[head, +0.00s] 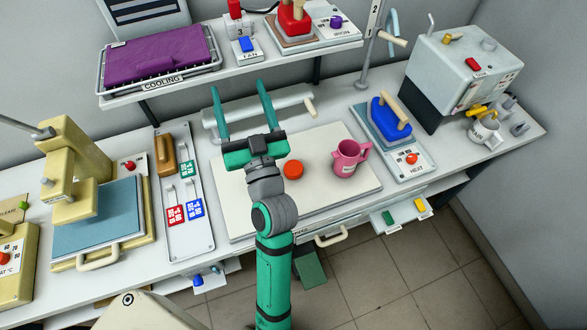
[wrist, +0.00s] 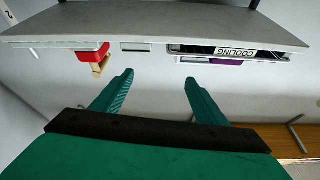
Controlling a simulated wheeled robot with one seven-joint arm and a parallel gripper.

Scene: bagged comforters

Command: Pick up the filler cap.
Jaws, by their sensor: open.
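A round orange-red piece (head: 293,169), which looks like the filler cap, lies on the white board (head: 235,205) in the head view. Nothing on it confirms the name. A pink jug (head: 348,158) stands to its right. My gripper (head: 238,88) is open and empty, its two green fingers spread and pointing toward the back, up and left of the orange piece in the picture. The wrist view also shows the open fingers (wrist: 159,78) with nothing between them. The orange piece does not show in that view.
A shelf (head: 280,52) with a cooling tray (head: 158,82) runs above the bench's back; its edge shows in the wrist view (wrist: 150,35). A grey roller (head: 290,98) lies behind the board.

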